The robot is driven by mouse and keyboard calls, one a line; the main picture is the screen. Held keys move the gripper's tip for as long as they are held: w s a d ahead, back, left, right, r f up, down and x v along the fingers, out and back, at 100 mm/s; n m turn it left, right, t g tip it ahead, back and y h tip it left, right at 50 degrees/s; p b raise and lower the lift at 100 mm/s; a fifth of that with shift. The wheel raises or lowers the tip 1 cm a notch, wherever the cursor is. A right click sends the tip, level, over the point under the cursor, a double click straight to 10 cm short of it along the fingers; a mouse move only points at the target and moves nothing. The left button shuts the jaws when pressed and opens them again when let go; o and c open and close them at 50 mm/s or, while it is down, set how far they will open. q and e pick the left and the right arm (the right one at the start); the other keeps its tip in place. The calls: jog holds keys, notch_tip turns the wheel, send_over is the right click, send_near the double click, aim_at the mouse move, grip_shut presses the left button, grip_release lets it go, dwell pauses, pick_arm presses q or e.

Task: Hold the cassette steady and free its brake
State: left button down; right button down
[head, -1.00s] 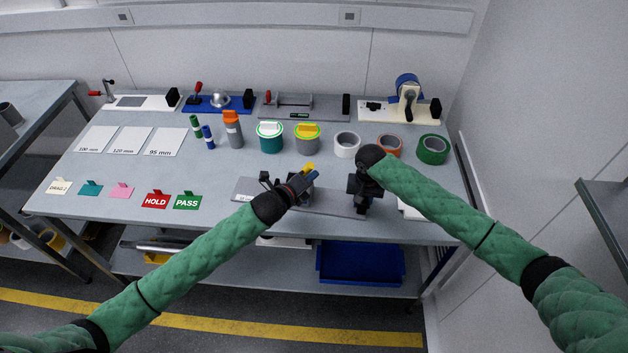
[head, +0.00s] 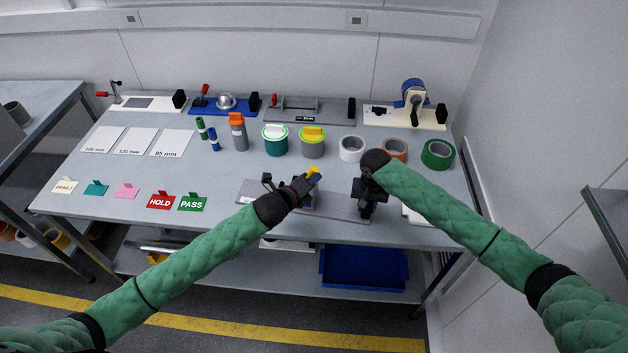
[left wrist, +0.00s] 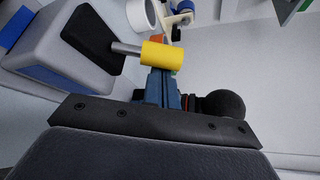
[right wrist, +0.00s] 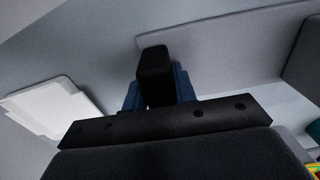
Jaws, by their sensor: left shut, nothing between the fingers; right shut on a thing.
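The left wrist view shows a grey block (left wrist: 55,50) with a black face, which looks like the cassette; a metal pin with a yellow knob (left wrist: 162,54) sticks out of it. The yellow knob also shows in the head view (head: 315,171). My left gripper (head: 309,180) is shut and empty; its blue fingertips (left wrist: 163,86) are right at the knob, and I cannot tell if they touch it. My right gripper (head: 367,203) is shut on a black block (right wrist: 155,72), which stands between its blue fingers. The arms hide most of the cassette in the head view.
A grey plate (head: 340,209) lies under the grippers at the bench's front edge. Tape rolls (head: 352,149), tubs (head: 312,143) and bottles (head: 238,130) stand behind. HOLD (head: 160,200) and PASS (head: 192,202) cards lie left. A blue bin (head: 363,268) is below.

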aim_at(308, 172)
pick_arm(q)
jog(key=shift+w+a+r, duration=0.1)
jog(key=shift+a+r, duration=0.05)
jog(key=shift+a, duration=0.05)
pick_arm(e)
jog(key=shift+s+f, duration=0.1)
jog(key=shift+f, duration=0.05)
pick_arm(q)
jog(key=shift+a+r, duration=0.25)
jog(key=shift+a, duration=0.3)
jog(key=shift+w+a+r+n+h, duration=0.15)
jog(key=shift+a+n+h, duration=0.15)
jog(key=shift+a+n, duration=0.35)
jog(key=shift+a+r, duration=0.1)
jog(key=shift+a, duration=1.15)
jog(key=shift+w+a+f+n+t+h, duration=0.1)
jog(key=shift+a+f+n+t+h, duration=0.1)
jog(key=shift+a+n+t+h, duration=0.15)
jog(key=shift+a, duration=0.2)
pick_arm(e)
jog(key=shift+d, duration=0.1)
